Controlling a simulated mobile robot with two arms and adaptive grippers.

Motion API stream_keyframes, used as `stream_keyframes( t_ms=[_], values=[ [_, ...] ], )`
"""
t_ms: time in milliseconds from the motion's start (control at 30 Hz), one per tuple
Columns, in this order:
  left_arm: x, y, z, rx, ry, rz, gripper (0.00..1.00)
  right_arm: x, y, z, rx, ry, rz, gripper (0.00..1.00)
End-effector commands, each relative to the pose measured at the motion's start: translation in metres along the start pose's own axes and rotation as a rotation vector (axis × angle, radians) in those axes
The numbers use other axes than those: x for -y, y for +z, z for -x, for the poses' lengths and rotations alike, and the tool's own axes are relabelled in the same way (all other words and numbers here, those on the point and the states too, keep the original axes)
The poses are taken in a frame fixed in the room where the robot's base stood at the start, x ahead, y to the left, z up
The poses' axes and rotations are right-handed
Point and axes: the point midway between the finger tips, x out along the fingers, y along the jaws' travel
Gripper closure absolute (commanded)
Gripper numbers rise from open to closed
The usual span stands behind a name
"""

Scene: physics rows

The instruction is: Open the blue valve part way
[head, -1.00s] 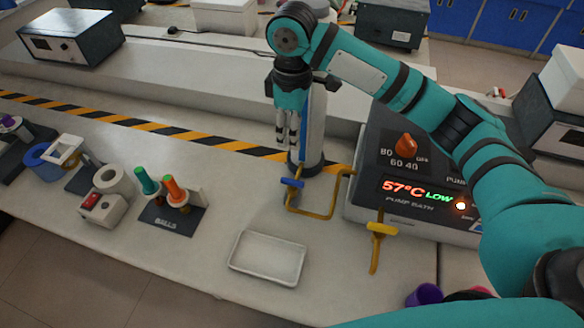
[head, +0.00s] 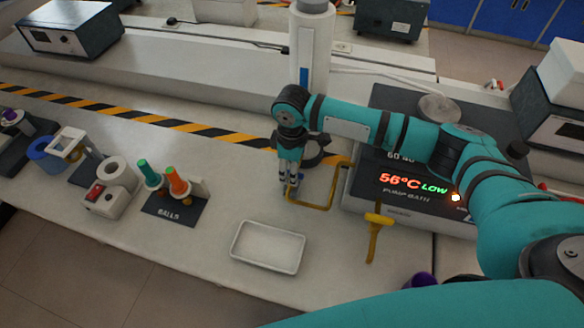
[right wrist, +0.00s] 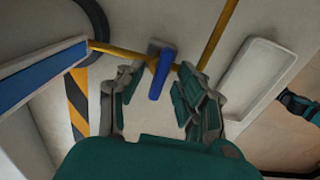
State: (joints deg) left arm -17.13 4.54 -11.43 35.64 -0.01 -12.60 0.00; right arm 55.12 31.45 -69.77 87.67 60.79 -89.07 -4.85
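The blue valve handle (right wrist: 158,76) sits on a yellow pipe (right wrist: 215,37) in the right wrist view. It stands between the two fingers of my right gripper (right wrist: 159,74), which are spread with gaps on both sides. In the head view my right gripper (head: 290,181) points down over the valve and hides most of the handle. The yellow pipe (head: 322,208) bends around to the pump bath (head: 402,206), whose display reads about 56°C LOW in red and green. My left gripper does not show in the head view.
A white tray (head: 268,247) lies in front. A dark BALLS stand (head: 176,212) with green and orange handles is at the left. Bare bench lies between stand and gripper. A white column (head: 312,45) rises behind.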

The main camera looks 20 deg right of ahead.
Motion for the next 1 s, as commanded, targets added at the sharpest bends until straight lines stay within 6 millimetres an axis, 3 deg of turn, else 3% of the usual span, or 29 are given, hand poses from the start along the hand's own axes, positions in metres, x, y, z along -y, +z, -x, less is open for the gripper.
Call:
stream_keyframes(
  t_ms=[233,500,1000],
  values=[
    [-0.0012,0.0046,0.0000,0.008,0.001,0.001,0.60,-0.0001,0.0000,-0.0005,0.000,0.000,0.000,0.66],
    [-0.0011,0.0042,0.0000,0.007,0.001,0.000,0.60,-0.0003,0.0000,-0.0002,0.000,0.000,0.000,1.00],
    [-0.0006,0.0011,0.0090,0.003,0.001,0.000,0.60,-0.0005,0.0001,0.0025,0.001,0.000,0.065,1.00]
  ],
)
